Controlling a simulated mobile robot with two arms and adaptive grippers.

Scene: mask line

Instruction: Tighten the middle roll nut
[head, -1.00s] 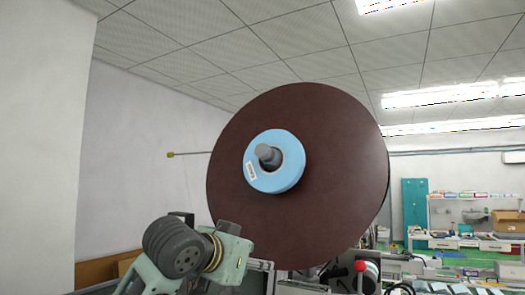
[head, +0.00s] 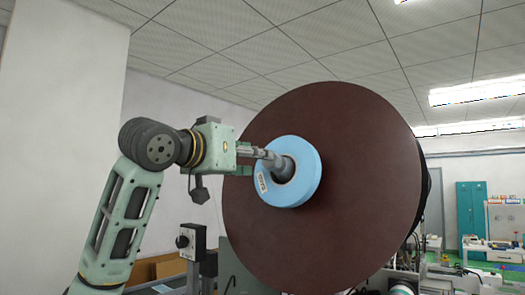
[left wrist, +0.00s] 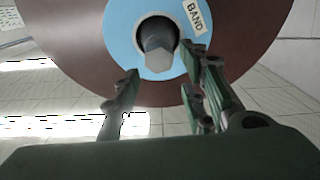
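The roll is a large dark brown disc (head: 330,225) facing me, with a blue ring (head: 306,180) around its centre. A grey nut (head: 275,163) sticks out of the ring's hole; its six-sided end (left wrist: 159,62) faces the left wrist camera. My left gripper (head: 250,161) is in front of the nut. I cannot tell how far the fingertips reach along the nut. My right gripper is not in view.
A grey box with a black knob (head: 186,241) stands below my left arm. Machine parts sit under the disc. A teal cabinet (head: 471,208) and a workbench (head: 497,257) are far back at the right. A white wall (head: 60,120) is at the left.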

